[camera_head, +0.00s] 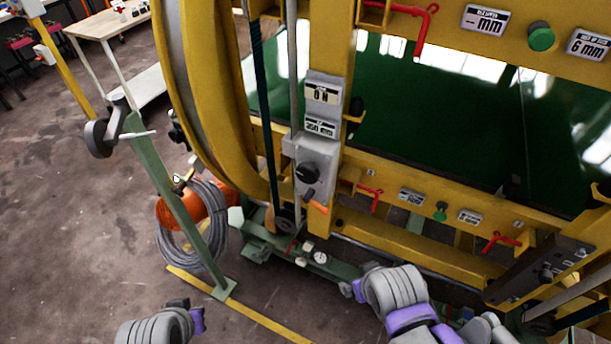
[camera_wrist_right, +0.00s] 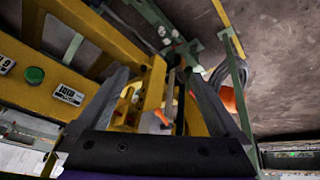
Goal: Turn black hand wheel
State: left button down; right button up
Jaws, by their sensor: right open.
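A dark, wheel-like disc (camera_head: 97,138) sits on top of a slanted green post at the left in the head view. A light bar sticks out beside it. A black round knob (camera_head: 307,172) sits on the grey control box of the yellow machine. I cannot tell for certain which part is the black hand wheel. My right gripper (camera_wrist_right: 158,80) is open in the right wrist view, its two fingers apart with yellow machine parts beyond them. It holds nothing that I can see. My left gripper is out of view; only part of my left arm shows.
The yellow frame (camera_head: 215,110) with its large ring fills the middle. A coiled grey cable (camera_head: 190,235) hangs near the green post with something orange behind it. Red levers (camera_head: 370,197) stick out from the frame. The floor at the left is mostly clear.

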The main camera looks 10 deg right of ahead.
jog(key=w+f+n+h+b, duration=0.2)
jog(key=w+n+h, duration=0.1)
jog(key=w+n, duration=0.15)
jog(key=n+t+h+b, duration=0.65)
jog(key=n+t, duration=0.25)
jog(key=n, duration=0.9)
send_near(305, 176)
jog(key=shift+h, duration=0.35)
jog(key=p+x, duration=0.1)
jog(key=x, duration=0.9)
jog(key=shift+w+d+f, duration=0.15)
jog(key=shift+w+f, duration=0.05)
jog(key=shift+w, duration=0.2)
jog(key=c, duration=1.3)
jog(key=shift+o, duration=0.2)
